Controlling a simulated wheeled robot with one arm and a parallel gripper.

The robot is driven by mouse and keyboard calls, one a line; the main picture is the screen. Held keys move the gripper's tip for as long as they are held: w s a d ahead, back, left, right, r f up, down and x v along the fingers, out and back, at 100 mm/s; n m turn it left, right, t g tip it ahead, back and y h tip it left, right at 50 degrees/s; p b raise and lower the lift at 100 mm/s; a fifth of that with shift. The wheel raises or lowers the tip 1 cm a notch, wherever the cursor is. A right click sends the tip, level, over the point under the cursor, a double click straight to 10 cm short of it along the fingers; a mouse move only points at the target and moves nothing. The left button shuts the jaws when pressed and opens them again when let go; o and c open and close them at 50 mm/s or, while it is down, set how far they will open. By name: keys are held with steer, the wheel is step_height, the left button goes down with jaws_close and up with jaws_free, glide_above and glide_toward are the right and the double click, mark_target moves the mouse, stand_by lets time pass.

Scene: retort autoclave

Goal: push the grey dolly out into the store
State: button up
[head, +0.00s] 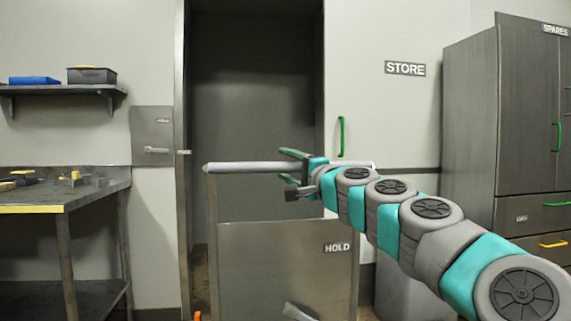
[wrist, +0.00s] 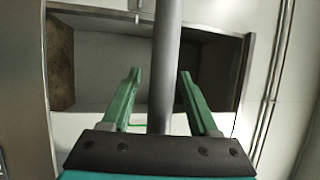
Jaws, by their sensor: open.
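The grey dolly shows in the head view as a pale horizontal push bar (head: 245,168) on uprights, with a grey panel (head: 270,265) marked HOLD below it. I cannot tell whether the panel belongs to the dolly; its base and wheels are out of view. My gripper (head: 284,166) is at the bar, right of its middle, with its green fingers apart. In the wrist view the bar (wrist: 166,60) runs between the two open fingers (wrist: 160,74), with a gap visible on each side. My arm hides part of the bar's right end.
A dark doorway (head: 255,90) opens behind the dolly, with a STORE sign (head: 405,68) to its right. A workbench (head: 60,200) stands at left under a shelf (head: 60,88). A tall SPARES cabinet (head: 475,120) stands at right. A green handle (head: 341,136) is beside the doorway.

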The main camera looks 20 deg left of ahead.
steer(key=shift+w+a+r, duration=0.1)
steer(key=shift+w+a, duration=0.15)
steer(key=shift+a, duration=0.05)
jaws_close()
stand_by(0.5)
stand_by(1.0)
